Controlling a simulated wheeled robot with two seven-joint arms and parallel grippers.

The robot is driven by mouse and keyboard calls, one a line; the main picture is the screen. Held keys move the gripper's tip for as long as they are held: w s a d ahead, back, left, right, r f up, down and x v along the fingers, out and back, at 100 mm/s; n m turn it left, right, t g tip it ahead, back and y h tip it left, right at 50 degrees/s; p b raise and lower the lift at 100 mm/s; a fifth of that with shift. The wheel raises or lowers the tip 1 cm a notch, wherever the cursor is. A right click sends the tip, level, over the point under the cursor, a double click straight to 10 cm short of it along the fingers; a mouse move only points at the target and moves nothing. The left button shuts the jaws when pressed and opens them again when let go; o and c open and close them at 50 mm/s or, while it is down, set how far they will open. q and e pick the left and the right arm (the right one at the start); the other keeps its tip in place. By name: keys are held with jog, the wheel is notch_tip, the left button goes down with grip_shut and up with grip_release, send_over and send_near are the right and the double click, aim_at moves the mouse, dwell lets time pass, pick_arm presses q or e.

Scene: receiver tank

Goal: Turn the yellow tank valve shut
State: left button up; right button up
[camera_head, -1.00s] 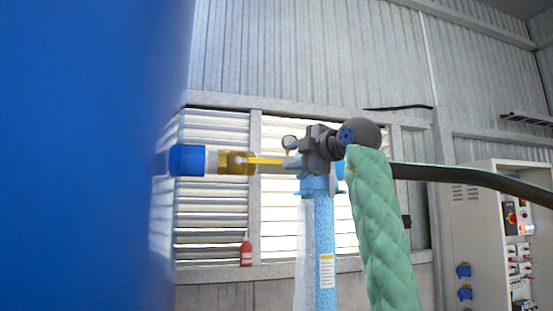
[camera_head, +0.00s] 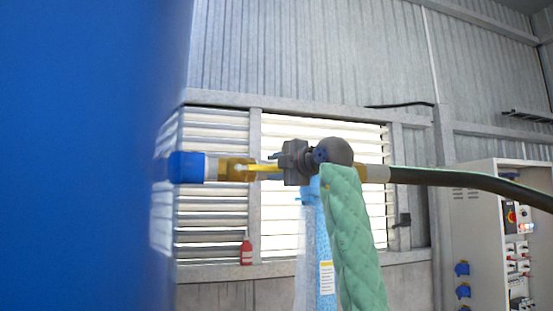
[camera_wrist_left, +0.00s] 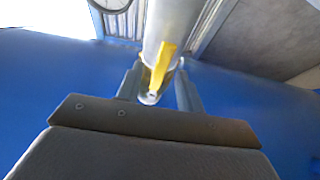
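The yellow tank valve handle (camera_head: 262,168) lies roughly along the pipe, beside the brass valve body (camera_head: 232,169) on the blue tank (camera_head: 90,150). My left gripper (camera_head: 291,163) is at the handle's right end, with its green-sleeved arm below. In the left wrist view the yellow handle (camera_wrist_left: 161,66) stands between the two fingers of my left gripper (camera_wrist_left: 159,88). The fingers are apart, with gaps on both sides of the handle. Contact cannot be told. My right gripper is not in view.
A black hose (camera_head: 450,178) runs right from behind my wrist. A light blue speckled column (camera_head: 318,235) stands behind my arm. A red bottle (camera_head: 246,252) is by the louvred window. An electrical cabinet (camera_head: 485,230) stands at the right.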

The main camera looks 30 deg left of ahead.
pick_arm(q)
jog(key=shift+w+a, duration=0.15)
jog(key=shift+a, duration=0.3)
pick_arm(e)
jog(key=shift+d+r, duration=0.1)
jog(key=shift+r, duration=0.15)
pick_arm(q)
jog(key=shift+d, duration=0.1)
jog(key=shift+c, duration=0.7)
grip_shut()
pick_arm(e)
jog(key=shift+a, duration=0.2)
